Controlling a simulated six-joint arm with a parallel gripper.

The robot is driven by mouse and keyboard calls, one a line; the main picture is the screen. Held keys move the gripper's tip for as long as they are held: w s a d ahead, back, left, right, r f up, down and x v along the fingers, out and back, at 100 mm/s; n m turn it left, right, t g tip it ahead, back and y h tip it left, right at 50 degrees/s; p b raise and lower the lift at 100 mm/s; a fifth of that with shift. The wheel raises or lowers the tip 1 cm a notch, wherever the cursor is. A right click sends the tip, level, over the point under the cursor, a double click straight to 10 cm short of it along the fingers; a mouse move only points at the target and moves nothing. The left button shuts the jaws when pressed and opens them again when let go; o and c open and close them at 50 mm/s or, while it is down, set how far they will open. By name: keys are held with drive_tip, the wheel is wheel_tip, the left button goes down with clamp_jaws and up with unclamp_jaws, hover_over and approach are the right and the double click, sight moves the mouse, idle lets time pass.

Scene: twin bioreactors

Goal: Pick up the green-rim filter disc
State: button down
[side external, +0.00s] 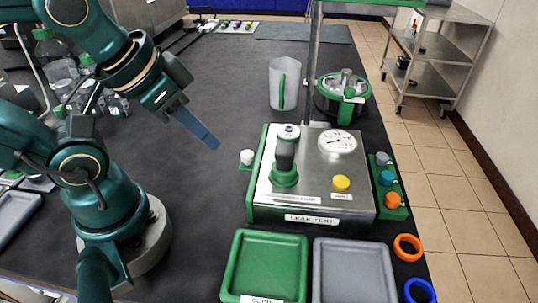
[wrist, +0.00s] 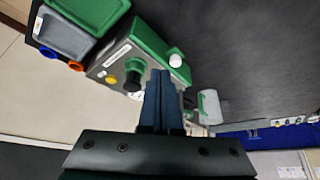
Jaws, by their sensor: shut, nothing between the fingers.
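I cannot make out a separate green-rim filter disc in either view. A green round piece (side external: 285,178) sits under a dark knob on the left of the leak test box (side external: 300,208); I cannot tell whether it is a disc or part of the box. My gripper (side external: 214,145) is shut and empty, in the air left of the box. In the wrist view its blue fingers (wrist: 161,76) lie together, with the box (wrist: 118,62) beyond them.
A green tray (side external: 228,268) and a grey tray (side external: 317,270) lie before the box. An orange ring (side external: 407,247) and a blue ring (side external: 419,291) lie right of them. A clear jug (side external: 284,85) and a green-banded vessel (side external: 343,95) stand behind. The table's middle-left is clear.

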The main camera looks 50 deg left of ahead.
drive_tip(key=shift+c, duration=0.9)
unclamp_jaws()
